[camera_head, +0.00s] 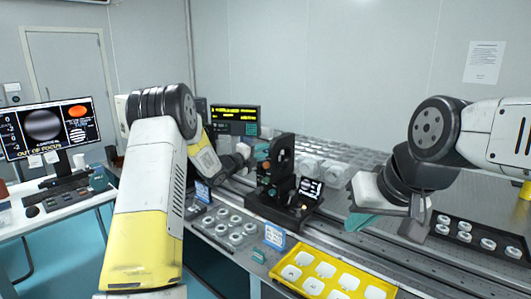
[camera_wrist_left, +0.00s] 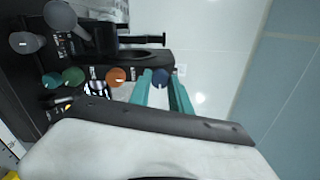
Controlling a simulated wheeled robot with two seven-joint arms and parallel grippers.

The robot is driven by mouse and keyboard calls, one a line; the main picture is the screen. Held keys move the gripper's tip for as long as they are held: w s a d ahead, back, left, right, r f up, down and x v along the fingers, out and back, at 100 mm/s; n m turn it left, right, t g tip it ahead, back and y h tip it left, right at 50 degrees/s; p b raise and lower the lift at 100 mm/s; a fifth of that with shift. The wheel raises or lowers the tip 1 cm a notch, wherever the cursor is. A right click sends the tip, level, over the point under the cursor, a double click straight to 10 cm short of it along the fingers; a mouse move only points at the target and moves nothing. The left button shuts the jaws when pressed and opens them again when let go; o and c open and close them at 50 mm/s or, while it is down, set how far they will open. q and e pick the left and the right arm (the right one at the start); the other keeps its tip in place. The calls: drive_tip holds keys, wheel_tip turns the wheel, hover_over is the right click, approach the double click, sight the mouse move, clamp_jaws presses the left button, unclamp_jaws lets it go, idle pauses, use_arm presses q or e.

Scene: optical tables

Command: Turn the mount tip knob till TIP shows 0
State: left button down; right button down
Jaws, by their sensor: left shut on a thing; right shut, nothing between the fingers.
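The black optical mount (camera_head: 283,165) stands upright on a dark base on the rail table. In the left wrist view a blue knob (camera_wrist_left: 160,77), an orange knob (camera_wrist_left: 115,76) and a green knob (camera_wrist_left: 73,76) sit in a row along it. My left gripper (camera_wrist_left: 165,88) has its teal fingers shut on the blue knob; it also shows beside the mount in the head view (camera_head: 246,152). I cannot read which knob is marked tip. A small dark display (camera_head: 310,188) stands by the mount, its figures too small to read. My right gripper (camera_head: 361,221) is shut and empty, right of the mount.
A monitor (camera_head: 45,128) at the left reads "OUT OF FOCUS". A black instrument with yellow text (camera_head: 235,120) stands behind. A yellow tray (camera_head: 325,281) of white pieces lies in front, and a dark tray (camera_head: 478,237) of round parts at the right.

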use_arm(q)
drive_tip(key=shift+f, duration=0.15)
drive_tip(key=c, duration=1.2)
unclamp_jaws()
drive_tip(key=shift+s+a, duration=0.1)
drive_tip(key=v, duration=0.7)
drive_tip(key=shift+s+a, duration=0.15)
drive_tip(key=shift+s, duration=0.1)
